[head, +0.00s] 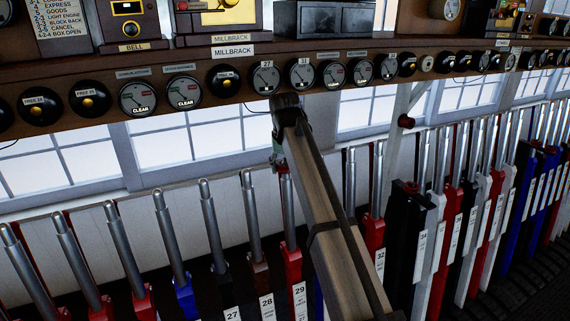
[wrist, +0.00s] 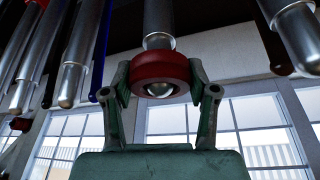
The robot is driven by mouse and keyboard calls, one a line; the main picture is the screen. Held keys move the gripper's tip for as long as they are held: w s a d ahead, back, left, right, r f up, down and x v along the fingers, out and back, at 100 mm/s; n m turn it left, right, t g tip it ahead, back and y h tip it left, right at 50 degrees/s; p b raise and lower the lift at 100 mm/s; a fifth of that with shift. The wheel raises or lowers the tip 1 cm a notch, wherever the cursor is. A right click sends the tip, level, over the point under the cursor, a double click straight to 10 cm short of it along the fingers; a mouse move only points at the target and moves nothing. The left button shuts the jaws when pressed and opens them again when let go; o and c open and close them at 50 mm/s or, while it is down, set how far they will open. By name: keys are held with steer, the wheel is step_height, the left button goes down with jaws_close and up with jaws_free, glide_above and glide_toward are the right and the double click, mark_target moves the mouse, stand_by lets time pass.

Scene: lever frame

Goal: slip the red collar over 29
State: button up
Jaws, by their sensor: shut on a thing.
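The red collar (wrist: 160,68) is a thick ring between the two green fingers of my gripper (wrist: 160,80) in the wrist view. The fingers press on it from both sides. The collar sits around the end of a steel lever handle (wrist: 158,25), whose rounded tip shows through the ring. In the head view my gripper (head: 278,158) is at the top of the red lever 29 (head: 292,262), with its number plate low on the front. My arm hides most of the collar there. How far down the handle the collar sits is hard to tell.
Levers 27 and 28 (head: 249,205) stand close on the left. More levers (head: 350,180) stand on the right, behind my arm. The instrument shelf (head: 330,98) runs above my gripper. A small red round piece (head: 406,121) is on a white post to the right.

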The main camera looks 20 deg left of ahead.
steer(key=shift+s+d+f, duration=0.1)
steer(key=shift+f, duration=0.5)
steer(key=o, duration=1.3)
steer(key=shift+r, duration=0.15)
steer(key=shift+p+v, duration=2.45)
steer(key=shift+v, duration=1.95)
